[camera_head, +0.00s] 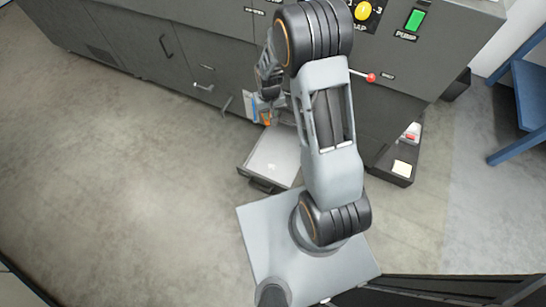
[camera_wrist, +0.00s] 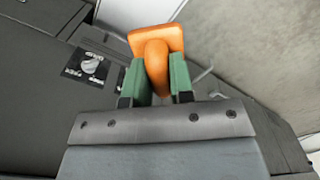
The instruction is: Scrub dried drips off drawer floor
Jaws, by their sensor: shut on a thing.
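An open drawer (camera_head: 243,172) sticks out low from the front of the dark grey machine, with a pale grey floor. A few faint light marks show on that floor; I cannot tell for sure that they are dried drips. My gripper (camera_wrist: 157,78) has green fingers shut on an orange tool (camera_wrist: 156,42) with a rounded grip and a flat, wider end, likely a scrubber. In the head view my gripper (camera_head: 267,110) is small and partly hidden, near the machine front at the drawer's back end. I cannot tell whether the tool touches anything.
The dark grey machine (camera_head: 185,50) fills the back, with handles, a red-knobbed lever (camera_head: 370,77) and a green pump button (camera_head: 415,19). A second open dark tray (camera_head: 388,176) holds white and red items at right. Blue metal legs (camera_head: 518,148) stand far right. Floor at left is clear.

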